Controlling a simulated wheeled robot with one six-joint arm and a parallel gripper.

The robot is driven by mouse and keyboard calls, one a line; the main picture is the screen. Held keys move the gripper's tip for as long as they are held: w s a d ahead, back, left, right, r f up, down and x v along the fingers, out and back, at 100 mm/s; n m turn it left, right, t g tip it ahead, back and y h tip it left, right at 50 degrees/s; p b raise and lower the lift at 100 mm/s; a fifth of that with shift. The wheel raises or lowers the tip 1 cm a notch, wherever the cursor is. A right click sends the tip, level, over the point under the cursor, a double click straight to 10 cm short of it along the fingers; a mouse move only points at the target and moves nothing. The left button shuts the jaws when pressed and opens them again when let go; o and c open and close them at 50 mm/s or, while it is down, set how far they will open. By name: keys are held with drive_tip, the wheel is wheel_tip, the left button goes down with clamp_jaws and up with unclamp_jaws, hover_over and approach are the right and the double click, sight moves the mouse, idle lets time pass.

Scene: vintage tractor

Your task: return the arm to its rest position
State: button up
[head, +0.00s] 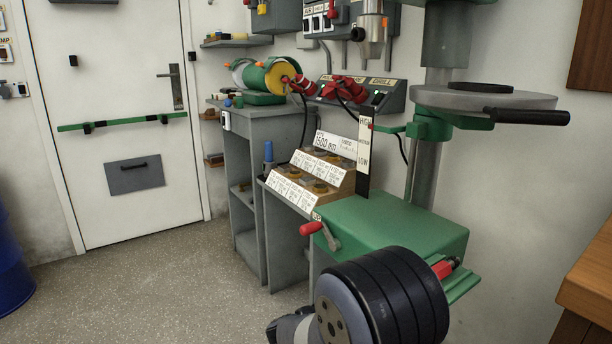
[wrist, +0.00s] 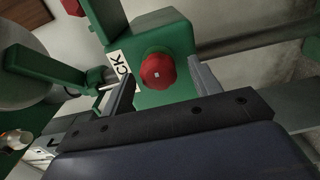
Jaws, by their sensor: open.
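My gripper (wrist: 163,75) shows in the wrist view with its two fingers apart. A red knob (wrist: 157,71) shows between and beyond the fingers, in front of a green block (wrist: 182,38). A label ending in "CK" (wrist: 121,71) is beside the knob. No finger visibly grips the knob; the exact gap is unclear. In the head view, the dark ribbed part of my arm fills the bottom centre, in front of the green drill table (head: 390,222). My fingers are hidden there.
The drill press column (head: 424,165) and a round grey plate with a black handle (head: 530,117) stand right of centre. A wooden cabinet (head: 590,282) is at the right edge. A grey bench (head: 244,180) lines the wall.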

drive_tip(key=shift+s+a+n+p, duration=0.1)
drive_tip(key=shift+s+n+p, duration=0.05)
drive_tip(key=shift+n+p, duration=10.55)
drive_tip(key=m+p, duration=0.2)
drive_tip(key=shift+m+p, duration=0.3)
drive_tip(key=shift+m, duration=0.1)
drive_tip(key=shift+s, duration=0.1)
